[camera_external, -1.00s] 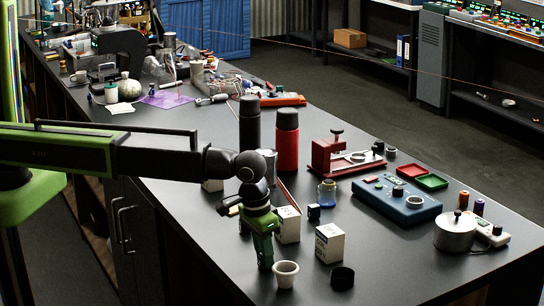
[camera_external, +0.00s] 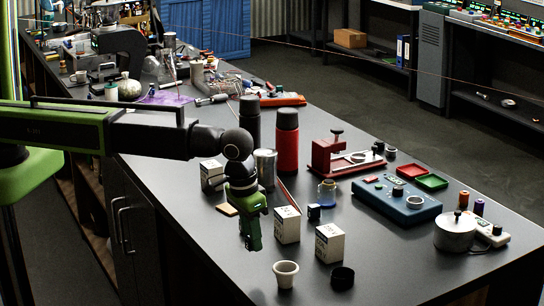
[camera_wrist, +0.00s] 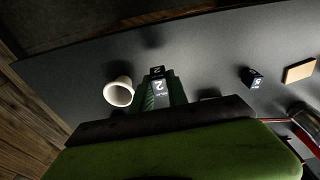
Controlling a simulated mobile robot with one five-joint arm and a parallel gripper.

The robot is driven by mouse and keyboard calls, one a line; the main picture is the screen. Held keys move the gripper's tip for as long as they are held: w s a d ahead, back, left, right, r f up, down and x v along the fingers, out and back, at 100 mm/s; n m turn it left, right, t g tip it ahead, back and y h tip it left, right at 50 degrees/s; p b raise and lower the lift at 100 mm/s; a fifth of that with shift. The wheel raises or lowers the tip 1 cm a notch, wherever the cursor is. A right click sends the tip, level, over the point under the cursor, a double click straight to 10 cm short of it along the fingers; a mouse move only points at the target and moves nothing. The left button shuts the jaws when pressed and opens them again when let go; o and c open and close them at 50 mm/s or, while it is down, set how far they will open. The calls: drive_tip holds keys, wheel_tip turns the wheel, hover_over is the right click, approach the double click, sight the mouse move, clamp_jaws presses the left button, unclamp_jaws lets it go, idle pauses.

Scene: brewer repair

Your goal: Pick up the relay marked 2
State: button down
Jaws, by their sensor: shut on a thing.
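My gripper (camera_external: 251,238) is above the front left part of the dark bench in the external view, pointing down. In the wrist view my gripper (camera_wrist: 160,92) is shut on a small dark relay (camera_wrist: 157,72). Its top and its pale front face carry a 2. In the external view I cannot make out the held relay at the fingers. A second dark block with a pale label (camera_wrist: 252,77) lies to the right in the wrist view; its mark is not legible.
A white cup (camera_external: 286,274) stands close to the gripper; it also shows in the wrist view (camera_wrist: 118,92). White cartons (camera_external: 287,225), a black cap (camera_external: 342,278) and a metal can (camera_external: 265,168) are nearby. A tan pad (camera_wrist: 299,71) lies beyond the second block.

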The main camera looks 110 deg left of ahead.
drive_tip(key=s+d+r+p, duration=0.3)
drive_tip(key=d+r, duration=0.1)
drive_tip(key=d, duration=0.2)
drive_tip(key=shift+s+d+r, duration=0.2)
drive_tip(key=shift+d+r, duration=0.05)
drive_tip(key=shift+d, duration=0.15)
